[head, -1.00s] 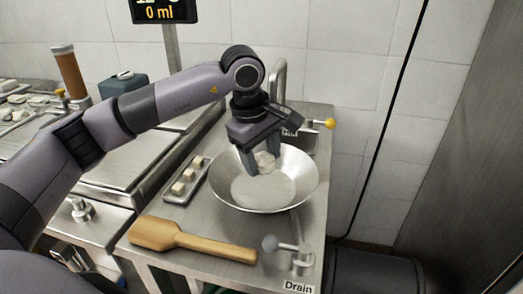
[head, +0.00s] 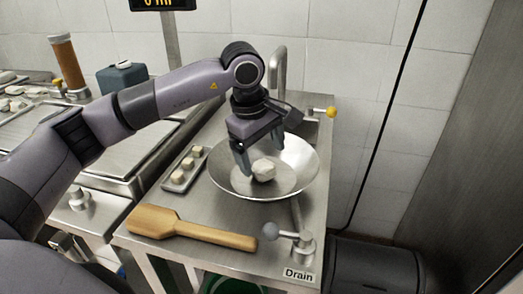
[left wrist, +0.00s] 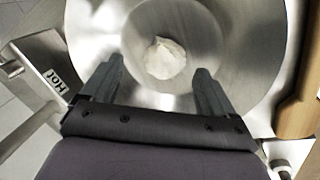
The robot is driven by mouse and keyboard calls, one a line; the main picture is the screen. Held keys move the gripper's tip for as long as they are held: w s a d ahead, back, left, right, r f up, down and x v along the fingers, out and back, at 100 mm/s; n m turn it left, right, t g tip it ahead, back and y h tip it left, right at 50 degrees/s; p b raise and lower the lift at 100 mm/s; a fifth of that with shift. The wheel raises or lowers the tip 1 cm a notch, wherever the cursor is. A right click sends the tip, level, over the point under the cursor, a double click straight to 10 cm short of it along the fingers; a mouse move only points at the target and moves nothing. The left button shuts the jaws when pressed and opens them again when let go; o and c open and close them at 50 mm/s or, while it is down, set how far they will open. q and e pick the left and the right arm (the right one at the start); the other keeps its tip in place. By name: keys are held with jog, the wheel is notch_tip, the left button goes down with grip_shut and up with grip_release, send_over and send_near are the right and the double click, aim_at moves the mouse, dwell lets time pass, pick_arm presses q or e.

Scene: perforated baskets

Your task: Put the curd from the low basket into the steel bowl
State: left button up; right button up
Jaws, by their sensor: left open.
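The white lump of curd (head: 264,170) lies in the wide steel bowl (head: 302,172) on the steel counter. In the left wrist view the curd (left wrist: 165,59) rests near the middle of the bowl (left wrist: 245,45). My left gripper (head: 260,161) points down over the bowl, its fingers spread. In the wrist view the left gripper (left wrist: 159,68) shows a clear gap on both sides of the curd. My right gripper is not in view. I cannot make out the low basket.
A wooden paddle (head: 190,229) lies along the counter's front. A small tray (head: 184,168) with pale cubes is left of the bowl. Valve levers stand near the Drain label (head: 299,275) and behind the bowl. A tap (head: 279,75) rises behind it.

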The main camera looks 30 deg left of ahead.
aim_at(261, 163)
pick_arm(q)
jog(key=p+v, duration=0.1)
jog(key=v, duration=0.1)
jog(key=w+p+v, duration=0.1)
jog(key=p+v, duration=0.2)
jog(key=v, duration=0.2)
jog(key=shift+w+d+r+p, duration=0.1)
jog(key=shift+d+p, duration=0.15)
jog(key=shift+p, duration=0.15)
dwell(0.3)
